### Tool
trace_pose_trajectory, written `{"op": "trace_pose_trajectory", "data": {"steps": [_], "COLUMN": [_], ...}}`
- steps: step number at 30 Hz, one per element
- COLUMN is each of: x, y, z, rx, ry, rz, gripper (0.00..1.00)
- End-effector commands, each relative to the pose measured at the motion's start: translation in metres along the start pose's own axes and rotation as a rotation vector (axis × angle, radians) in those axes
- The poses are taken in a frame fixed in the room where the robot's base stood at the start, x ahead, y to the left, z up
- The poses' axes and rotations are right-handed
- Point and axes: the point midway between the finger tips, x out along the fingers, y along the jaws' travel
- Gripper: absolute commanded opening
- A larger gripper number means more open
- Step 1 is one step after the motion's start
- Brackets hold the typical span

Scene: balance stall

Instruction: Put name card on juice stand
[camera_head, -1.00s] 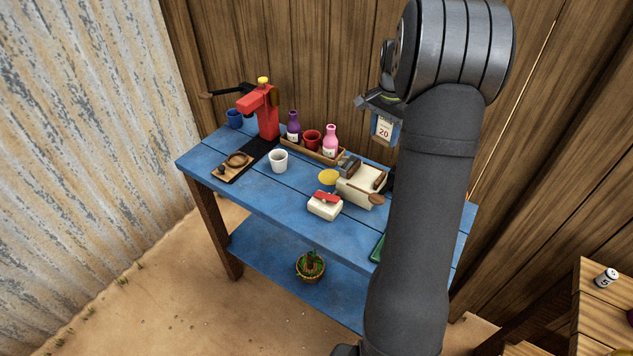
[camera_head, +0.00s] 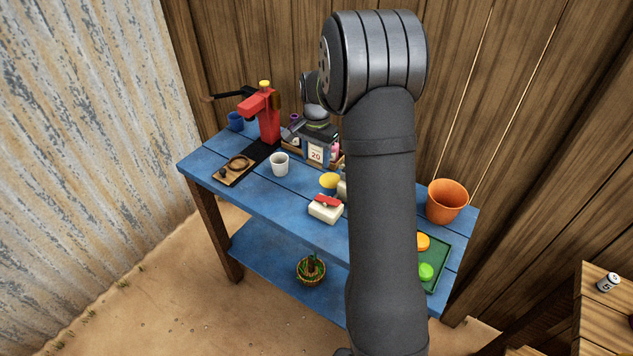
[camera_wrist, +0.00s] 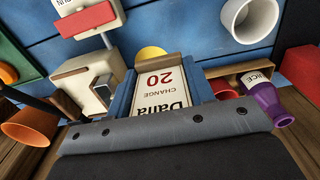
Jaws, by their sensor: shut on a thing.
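My gripper (camera_head: 316,140) is shut on the name card (camera_head: 315,155), a white card reading "Dana CHANGE 20" with blue at its sides. The card also shows in the wrist view (camera_wrist: 160,88), with its text upside down. In the head view it is in front of the wooden bottle tray (camera_wrist: 232,71) and hides part of it; I cannot tell whether they touch. A purple bottle (camera_wrist: 268,100) stands at the tray, with a white "JUICE" label (camera_wrist: 258,77) beside it. A pink bottle (camera_head: 336,149) is partly hidden behind my gripper.
A red press (camera_head: 268,118) is left. A cream box (camera_head: 325,211) with a red top is nearer. An orange pot (camera_head: 446,203) and green tray (camera_head: 441,246) are right.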

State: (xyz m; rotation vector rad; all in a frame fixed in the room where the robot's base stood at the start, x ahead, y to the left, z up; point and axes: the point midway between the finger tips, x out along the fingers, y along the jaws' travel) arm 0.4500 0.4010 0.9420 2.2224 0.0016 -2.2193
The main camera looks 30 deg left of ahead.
Motion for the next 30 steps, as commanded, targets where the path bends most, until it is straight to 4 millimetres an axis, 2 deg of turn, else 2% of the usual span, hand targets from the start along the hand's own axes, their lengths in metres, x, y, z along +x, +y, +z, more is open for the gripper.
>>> {"op": "trace_pose_trajectory", "data": {"steps": [3,6,11,18,30], "x": [0.025,0.04,0.051,0.083,0.088], "y": [0.001,0.001,0.0,0.001,0.0], "z": [0.001,0.001,0.0,0.001,0.0], "rx": [0.0,0.0,0.0,0.0,0.0], "ry": [-0.004,-0.003,-0.001,-0.003,-0.001], "rz": [0.004,0.003,0.001,0.002,0.001], "gripper": [0.26,0.26,0.26,0.26,0.26]}}
